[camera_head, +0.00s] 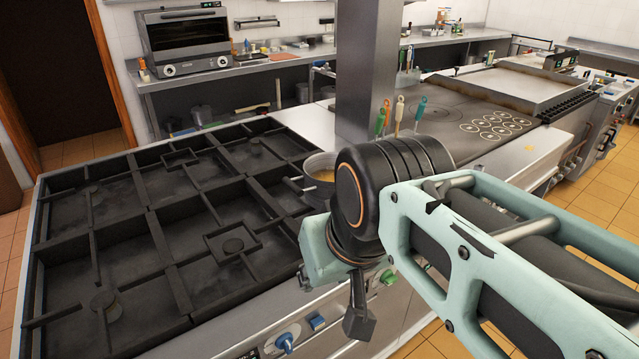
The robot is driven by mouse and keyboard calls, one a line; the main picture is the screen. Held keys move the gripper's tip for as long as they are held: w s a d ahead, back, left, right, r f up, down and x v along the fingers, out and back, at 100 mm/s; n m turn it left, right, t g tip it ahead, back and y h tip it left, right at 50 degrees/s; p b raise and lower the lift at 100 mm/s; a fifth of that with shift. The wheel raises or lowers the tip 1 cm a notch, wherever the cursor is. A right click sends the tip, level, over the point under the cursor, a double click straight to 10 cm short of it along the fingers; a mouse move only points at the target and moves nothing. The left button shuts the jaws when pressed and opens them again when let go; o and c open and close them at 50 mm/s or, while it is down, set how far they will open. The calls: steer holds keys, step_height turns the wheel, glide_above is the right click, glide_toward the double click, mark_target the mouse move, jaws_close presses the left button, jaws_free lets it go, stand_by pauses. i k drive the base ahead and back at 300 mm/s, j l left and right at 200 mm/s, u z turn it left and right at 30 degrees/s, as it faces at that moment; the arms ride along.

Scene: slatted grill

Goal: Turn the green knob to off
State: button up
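The green knob (388,277) is on the front panel of the stove, just right of my gripper. Part of my arm's wrist is close above it. My gripper (358,318) hangs down in front of the panel, a little left of and below the green knob in the picture. Only a dark finger part shows, and I cannot tell whether it is open or shut. I see nothing held in it. I cannot tell whether it touches the panel.
Blue knobs (285,342) sit on the panel to the left. The stove top (150,235) has black grates. A pot (318,165) stands behind my wrist, partly hidden. A steel column (366,70) rises behind it. Tiled floor shows at right.

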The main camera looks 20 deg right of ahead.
mark_target(387, 278)
steer(key=z, duration=0.95)
steer(key=i, duration=0.35)
steer(key=k+u, duration=0.1)
steer(key=u, duration=0.65)
steer(key=k+j+u, duration=0.1)
steer(key=u, duration=0.3)
steer(key=j+u, duration=0.1)
steer(key=u, duration=0.25)
steer(key=k+z, duration=0.2)
steer(key=z, duration=1.3)
steer(key=i+j+z, duration=0.1)
